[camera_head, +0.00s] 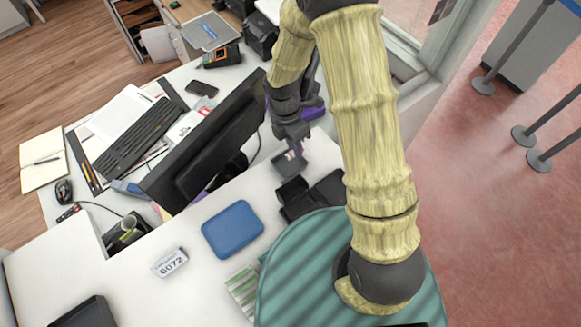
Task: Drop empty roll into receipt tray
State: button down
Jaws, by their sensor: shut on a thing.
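My gripper (292,143) is at the upper middle of the head view, over the counter just right of the monitor. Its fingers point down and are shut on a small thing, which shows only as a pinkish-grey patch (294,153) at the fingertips. I cannot make out its shape or confirm that it is the empty roll. A small grey piece (286,165) shows directly below the fingertips; whether they touch is unclear. A blue shallow tray (232,229) lies on the white counter, nearer and left of my gripper. I cannot tell whether it is the receipt tray.
A black monitor (203,143) stands close left of my gripper. A dark device (293,197) with an open-looking part sits just nearer. A white number sign (170,262) lies left of the blue tray. A black keyboard (145,138) and papers cover the desk behind.

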jog(key=shift+f, duration=0.2)
jog(key=c, duration=1.2)
grip_release()
jog(key=shift+c, duration=0.2)
jog(key=shift+r, duration=0.1)
jog(key=b+v, duration=0.3)
jog(key=v, duration=1.4)
jog(key=shift+w+a, duration=0.1)
jog(key=shift+w, duration=0.1)
